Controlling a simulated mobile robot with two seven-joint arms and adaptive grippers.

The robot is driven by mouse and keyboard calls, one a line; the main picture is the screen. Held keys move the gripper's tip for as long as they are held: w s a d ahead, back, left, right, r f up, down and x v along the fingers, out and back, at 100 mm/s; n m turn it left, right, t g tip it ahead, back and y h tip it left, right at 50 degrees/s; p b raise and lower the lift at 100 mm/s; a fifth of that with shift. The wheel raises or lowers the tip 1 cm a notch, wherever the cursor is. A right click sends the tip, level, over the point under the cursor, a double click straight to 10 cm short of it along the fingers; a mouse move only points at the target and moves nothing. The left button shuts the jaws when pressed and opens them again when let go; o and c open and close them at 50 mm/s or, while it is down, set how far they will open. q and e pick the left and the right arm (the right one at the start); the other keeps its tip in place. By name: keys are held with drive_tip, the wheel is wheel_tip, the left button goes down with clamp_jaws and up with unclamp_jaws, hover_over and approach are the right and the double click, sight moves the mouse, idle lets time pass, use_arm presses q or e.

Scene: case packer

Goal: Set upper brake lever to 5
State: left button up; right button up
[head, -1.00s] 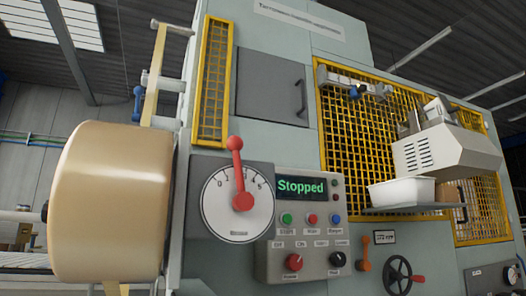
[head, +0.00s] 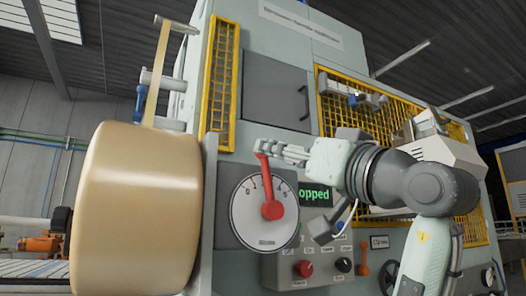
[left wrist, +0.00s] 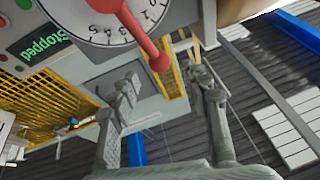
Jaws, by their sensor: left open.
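The red brake lever (head: 267,185) sits on a white round dial (head: 245,222) on the machine front. It points nearly straight up, and its round tip is at the top of the scale. It hides the middle numbers, so I cannot tell the exact setting. In the left wrist view the lever (left wrist: 136,32) hangs down from the upside-down dial (left wrist: 100,38). My left gripper (head: 270,150) reaches in from the right at the lever tip. In the left wrist view its fingers (left wrist: 163,82) are open, on either side of the lever tip; contact is unclear. My right gripper is not in view.
A large tan roll (head: 135,210) stands close left of the dial. A display (head: 315,196), partly hidden by my arm, is right of the dial. Below it are a red knob (head: 303,269) and a black knob (head: 344,265). Yellow mesh guards (head: 335,105) are on the right.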

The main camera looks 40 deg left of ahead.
use_arm(q)
drive_tip(key=p+x, duration=0.1)
drive_tip(key=x, duration=0.3)
drive_tip(key=shift+a+r, duration=0.15)
drive_tip(key=shift+a, duration=0.05)
drive_tip(key=shift+x, duration=0.8)
drive_tip(key=shift+w, duration=0.1)
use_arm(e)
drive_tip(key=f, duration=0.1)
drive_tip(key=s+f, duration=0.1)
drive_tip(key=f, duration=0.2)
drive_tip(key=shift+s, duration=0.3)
use_arm(q)
drive_tip(key=shift+c, duration=0.6)
clamp_jaws()
